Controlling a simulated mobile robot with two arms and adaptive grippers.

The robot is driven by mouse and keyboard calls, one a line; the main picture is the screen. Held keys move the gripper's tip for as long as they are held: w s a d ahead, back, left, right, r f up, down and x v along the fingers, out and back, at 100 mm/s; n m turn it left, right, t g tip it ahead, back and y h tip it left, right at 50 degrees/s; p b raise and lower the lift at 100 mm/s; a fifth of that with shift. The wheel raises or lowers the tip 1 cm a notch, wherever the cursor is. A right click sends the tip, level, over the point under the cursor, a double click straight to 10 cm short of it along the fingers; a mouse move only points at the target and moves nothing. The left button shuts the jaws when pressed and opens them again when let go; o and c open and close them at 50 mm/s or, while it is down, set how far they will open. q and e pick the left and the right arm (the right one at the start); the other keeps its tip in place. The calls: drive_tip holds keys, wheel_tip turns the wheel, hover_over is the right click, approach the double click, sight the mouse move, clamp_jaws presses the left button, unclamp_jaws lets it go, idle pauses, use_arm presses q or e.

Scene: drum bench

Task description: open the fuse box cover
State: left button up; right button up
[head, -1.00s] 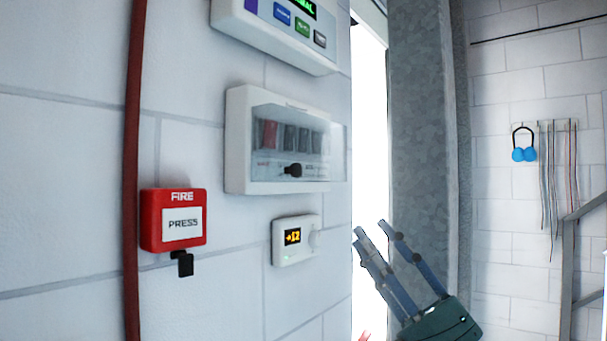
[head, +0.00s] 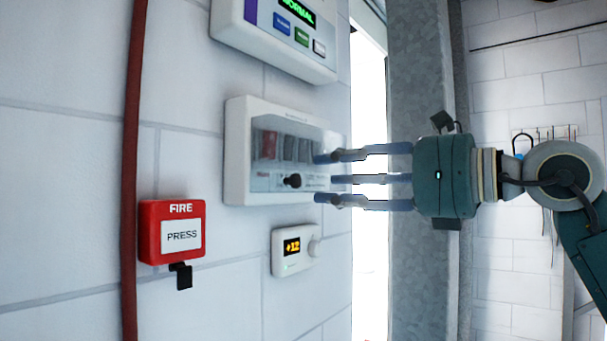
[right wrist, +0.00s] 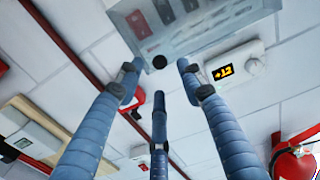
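The fuse box (head: 237,150) is a white box on the wall. Its clear cover (head: 285,124) looks closed, with a red and several dark fuses behind it and a black knob (head: 292,181) low on its front. My right gripper (head: 325,179) has three blue fingers, spread open and empty, pointing left at the cover's right part and overlapping it in the picture. In the right wrist view the knob (right wrist: 159,62) shows beyond and between the open fingers (right wrist: 158,85); none appears to touch it. My left gripper is not in view.
A panel with buttons (head: 272,55) hangs above the box. A thermostat reading +12 (head: 295,250) is just below it. A red fire call point (head: 172,232) and red pipe (head: 132,170) are to the left. A grey column (head: 418,70) stands behind my right gripper.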

sight(298, 180)
drive_tip(key=p+x, duration=0.1)
drive_tip(key=x, duration=0.4)
drive_tip(key=shift+w+a+r, duration=0.1)
drive_tip(key=shift+w+a, duration=0.05)
drive_tip(key=shift+a, duration=0.15)
drive_tip(key=shift+w+a, duration=0.25)
drive_tip(key=shift+a, duration=0.1)
drive_tip(key=shift+c, duration=0.3)
clamp_jaws()
